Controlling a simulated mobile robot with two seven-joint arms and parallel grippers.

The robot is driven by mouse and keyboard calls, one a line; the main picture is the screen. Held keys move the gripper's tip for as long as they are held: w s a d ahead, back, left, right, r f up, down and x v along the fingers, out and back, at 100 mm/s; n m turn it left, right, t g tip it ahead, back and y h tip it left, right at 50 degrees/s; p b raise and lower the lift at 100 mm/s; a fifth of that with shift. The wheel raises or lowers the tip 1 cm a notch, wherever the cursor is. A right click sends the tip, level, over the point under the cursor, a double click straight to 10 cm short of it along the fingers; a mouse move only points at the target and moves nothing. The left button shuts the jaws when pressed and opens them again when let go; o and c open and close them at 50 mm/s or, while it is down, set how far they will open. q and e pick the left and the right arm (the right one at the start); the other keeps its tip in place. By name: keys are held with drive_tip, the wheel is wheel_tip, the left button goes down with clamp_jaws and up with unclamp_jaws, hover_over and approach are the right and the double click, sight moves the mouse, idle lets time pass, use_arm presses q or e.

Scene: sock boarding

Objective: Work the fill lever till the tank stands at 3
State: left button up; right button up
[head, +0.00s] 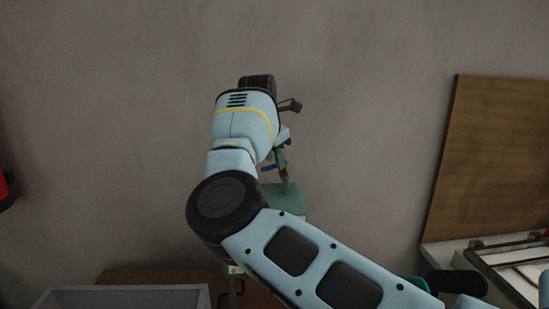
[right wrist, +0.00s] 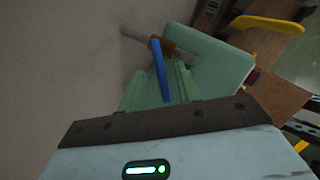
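A blue lever (right wrist: 160,72) shows in the right wrist view, joined to an orange-brown hub (right wrist: 162,45) on a grey rod. It stands above a teal-green box (right wrist: 225,72), which looks like the tank housing. In the head view the box (head: 289,198) and a small bit of the blue lever (head: 268,167) show beyond my right arm. My right gripper (right wrist: 160,88) has its pale green fingers apart, one on each side of the lever; contact is not clear. In the head view my right wrist mostly hides this gripper (head: 279,158). No level reading is visible. My left gripper is out of view.
A grey wall stands behind. A grey open bin (head: 125,299) is at the bottom left, by a brown wooden top (head: 165,275). A brown board (head: 492,165) leans at the right above a framed tray (head: 515,275). A yellow curved piece (right wrist: 266,23) shows at the wrist view's upper right.

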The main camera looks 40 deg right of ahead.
drive_tip(key=shift+d+f, duration=0.15)
drive_tip(key=shift+f, duration=0.15)
clamp_jaws()
